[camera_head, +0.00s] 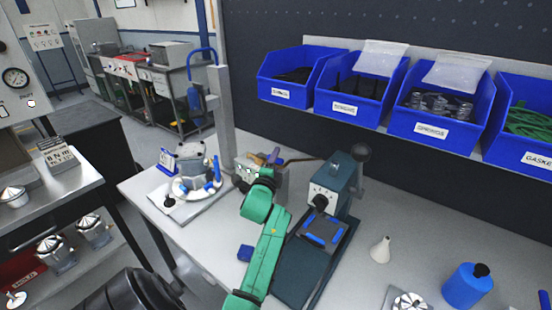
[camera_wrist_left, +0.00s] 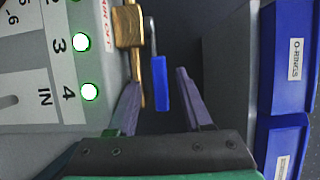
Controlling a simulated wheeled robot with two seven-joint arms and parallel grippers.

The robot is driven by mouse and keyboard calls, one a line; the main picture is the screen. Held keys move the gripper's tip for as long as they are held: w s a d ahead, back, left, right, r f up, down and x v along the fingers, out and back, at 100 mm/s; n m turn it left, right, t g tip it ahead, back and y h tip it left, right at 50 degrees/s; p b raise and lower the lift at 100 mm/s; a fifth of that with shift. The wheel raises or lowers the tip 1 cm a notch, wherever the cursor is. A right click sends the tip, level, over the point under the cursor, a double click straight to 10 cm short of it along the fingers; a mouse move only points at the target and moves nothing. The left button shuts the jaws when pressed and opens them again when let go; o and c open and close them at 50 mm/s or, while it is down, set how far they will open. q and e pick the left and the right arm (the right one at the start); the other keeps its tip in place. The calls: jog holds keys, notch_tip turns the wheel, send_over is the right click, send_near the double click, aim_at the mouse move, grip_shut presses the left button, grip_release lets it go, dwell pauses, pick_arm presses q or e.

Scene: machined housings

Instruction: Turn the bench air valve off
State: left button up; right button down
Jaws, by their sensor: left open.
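The air valve has a brass body (camera_wrist_left: 128,27) with a blue lever (camera_wrist_left: 160,82) in the left wrist view, beside a grey panel with lit ports. The lever lies between the two purple fingers of my left gripper (camera_wrist_left: 158,78), which are apart. A gap shows on the lever's right; I cannot tell whether the left finger touches the valve. In the head view my left gripper (camera_head: 268,159) is at the grey box (camera_head: 281,185) by the post, and the valve is mostly hidden there. My right gripper is not in view.
A teal bench device (camera_head: 335,185) stands close to the right of my left arm. A white fixture (camera_head: 196,182) stands left of the post (camera_head: 223,110). Blue bins (camera_head: 345,107) hang behind.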

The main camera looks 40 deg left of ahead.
pick_arm(q)
jog(key=shift+s+r, duration=0.1)
grip_shut()
dwell(1.3)
